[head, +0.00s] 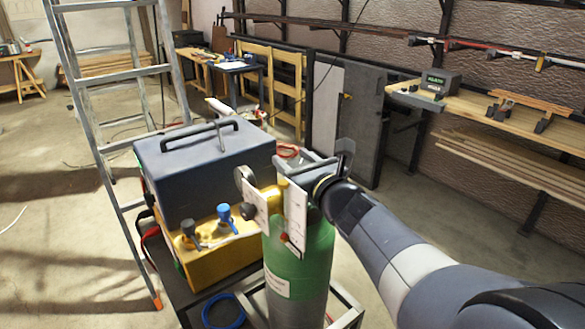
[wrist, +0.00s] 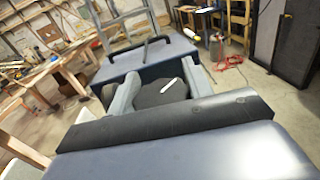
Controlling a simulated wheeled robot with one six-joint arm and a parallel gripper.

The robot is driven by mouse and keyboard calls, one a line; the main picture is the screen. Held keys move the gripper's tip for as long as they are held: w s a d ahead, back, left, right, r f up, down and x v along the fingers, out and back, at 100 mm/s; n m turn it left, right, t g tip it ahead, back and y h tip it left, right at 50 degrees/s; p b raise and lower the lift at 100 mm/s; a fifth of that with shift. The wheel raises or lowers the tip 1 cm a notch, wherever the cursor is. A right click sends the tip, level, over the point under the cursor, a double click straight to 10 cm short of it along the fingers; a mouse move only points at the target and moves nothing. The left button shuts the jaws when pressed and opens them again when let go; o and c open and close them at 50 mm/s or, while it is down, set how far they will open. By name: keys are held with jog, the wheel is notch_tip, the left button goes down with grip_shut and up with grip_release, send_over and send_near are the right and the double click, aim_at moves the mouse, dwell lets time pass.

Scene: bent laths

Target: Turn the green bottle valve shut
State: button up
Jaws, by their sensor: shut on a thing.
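The green bottle (head: 312,252) stands upright on a cart, with a green shoulder, a greyer lower body and a pale label. My gripper (head: 289,171) is at the top of the bottle, reaching in from the right. In the wrist view my gripper (wrist: 160,88) has one finger on each side of the handwheel, shut on it. The valve stem is hidden.
A dark blue case (head: 205,155) with a black handle stands left of the bottle. A yellow unit (head: 222,255) with blue and grey knobs is below it. A ladder (head: 115,100) stands behind at left. A wall shelf (head: 475,110) is at right. Open floor lies between.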

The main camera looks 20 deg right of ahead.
dwell(0.4)
jog(key=o, duration=1)
jog(key=shift+c, duration=0.2)
jog(key=p+v, duration=0.1)
jog(key=v, duration=0.9)
jog(key=shift+s, duration=0.4)
